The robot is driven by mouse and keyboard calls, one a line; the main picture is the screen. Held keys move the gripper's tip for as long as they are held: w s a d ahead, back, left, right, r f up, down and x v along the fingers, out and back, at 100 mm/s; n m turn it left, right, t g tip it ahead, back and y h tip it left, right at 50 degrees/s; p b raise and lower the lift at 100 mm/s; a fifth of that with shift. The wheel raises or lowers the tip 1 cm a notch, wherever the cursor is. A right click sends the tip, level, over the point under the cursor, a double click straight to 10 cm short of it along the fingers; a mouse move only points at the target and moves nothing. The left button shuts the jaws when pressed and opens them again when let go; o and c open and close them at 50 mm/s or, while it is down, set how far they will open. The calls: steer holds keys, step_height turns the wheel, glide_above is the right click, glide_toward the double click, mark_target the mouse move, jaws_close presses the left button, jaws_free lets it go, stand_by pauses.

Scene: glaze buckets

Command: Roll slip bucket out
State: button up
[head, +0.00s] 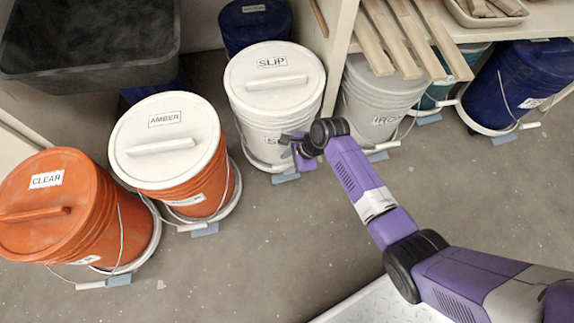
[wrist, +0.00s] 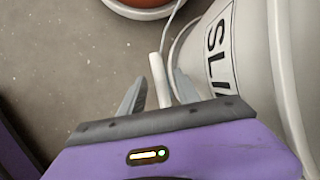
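The slip bucket (head: 246,106) is white with a white lid labelled SLIP, standing on a round base on the floor at the shelf's opening. In the wrist view its white side (wrist: 240,75) and part of its SLIP label fill the right. My gripper (head: 288,142) is at the bucket's front side, below the lid rim. In the wrist view my gripper (wrist: 160,74) is open, with a white handle grip (wrist: 157,68) on a wire bail between its two grey fingers. Whether either finger touches the grip cannot be told. My gripper and wrist hide part of the bucket's front in the head view.
An orange AMBER bucket (head: 180,172) stands left of the slip bucket, then an orange CLEAR bucket (head: 95,235). A grey IRON bucket (head: 372,105) and a blue bucket (head: 515,85) are at right. A dark blue bucket (head: 254,28) is behind. Floor in front (head: 255,260) is clear.

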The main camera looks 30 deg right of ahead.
steer(key=shift+w+a+f, duration=0.1)
steer(key=shift+f, duration=0.2)
jaws_close()
stand_by(1.3)
